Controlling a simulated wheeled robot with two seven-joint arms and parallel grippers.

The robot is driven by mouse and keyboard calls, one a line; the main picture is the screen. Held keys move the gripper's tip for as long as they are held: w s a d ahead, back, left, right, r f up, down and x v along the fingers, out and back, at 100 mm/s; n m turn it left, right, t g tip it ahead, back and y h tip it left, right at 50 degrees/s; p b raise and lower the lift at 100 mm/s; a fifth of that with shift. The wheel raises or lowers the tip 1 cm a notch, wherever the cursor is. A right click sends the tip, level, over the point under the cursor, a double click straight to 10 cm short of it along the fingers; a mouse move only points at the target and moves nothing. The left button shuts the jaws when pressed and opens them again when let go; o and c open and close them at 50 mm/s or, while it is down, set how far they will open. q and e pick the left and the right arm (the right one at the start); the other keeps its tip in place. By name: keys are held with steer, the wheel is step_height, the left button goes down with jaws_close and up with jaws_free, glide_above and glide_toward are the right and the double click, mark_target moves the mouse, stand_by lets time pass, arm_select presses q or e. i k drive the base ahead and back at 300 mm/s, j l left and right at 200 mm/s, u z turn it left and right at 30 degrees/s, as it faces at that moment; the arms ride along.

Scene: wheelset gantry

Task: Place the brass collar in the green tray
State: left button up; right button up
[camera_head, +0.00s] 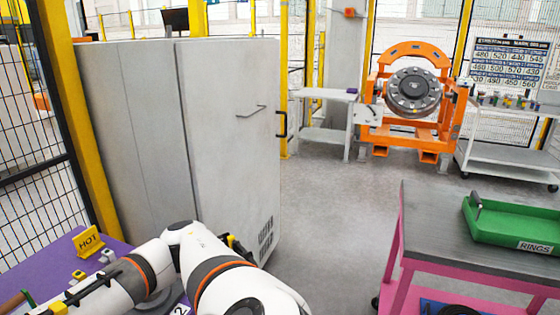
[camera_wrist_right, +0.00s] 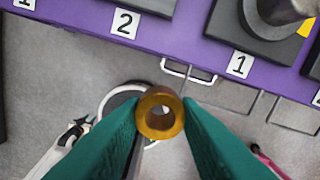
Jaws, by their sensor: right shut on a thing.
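The brass collar (camera_wrist_right: 143,118) is a short gold ring seen end-on in the right wrist view. My right gripper (camera_wrist_right: 160,110) is shut on it, with a teal finger on each side. The collar is held clear of the purple bench (camera_wrist_right: 70,42), off its edge and over the grey floor. The green tray (camera_head: 510,227), labelled RINGS, sits on the grey-topped pink cart at the right of the head view. Its visible floor looks empty. I cannot make out the collar in the head view. My left gripper is not in view.
The purple bench carries dark pads numbered 1 and 2, and a yellow HOT sign (camera_head: 88,242). A grey cabinet (camera_head: 225,130) stands behind my arm. Open floor (camera_head: 330,220) lies between the cabinet and the pink cart (camera_head: 395,245). An orange wheelset gantry (camera_head: 410,135) stands farther back.

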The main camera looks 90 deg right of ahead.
mark_target(526, 219)
steer(key=z, duration=2)
steer(key=l+z, duration=0.1)
steer(key=z, duration=0.35)
steer(key=i+l+z, duration=0.1)
steer(key=z, duration=0.35)
steer(key=l+z, duration=0.1)
steer(key=z, duration=0.35)
steer(key=i+z, duration=0.15)
steer(key=z, duration=0.3)
steer(key=i+l, duration=0.1)
steer(key=i, duration=0.6)
steer(key=i+l, duration=0.1)
steer(key=i, duration=0.6)
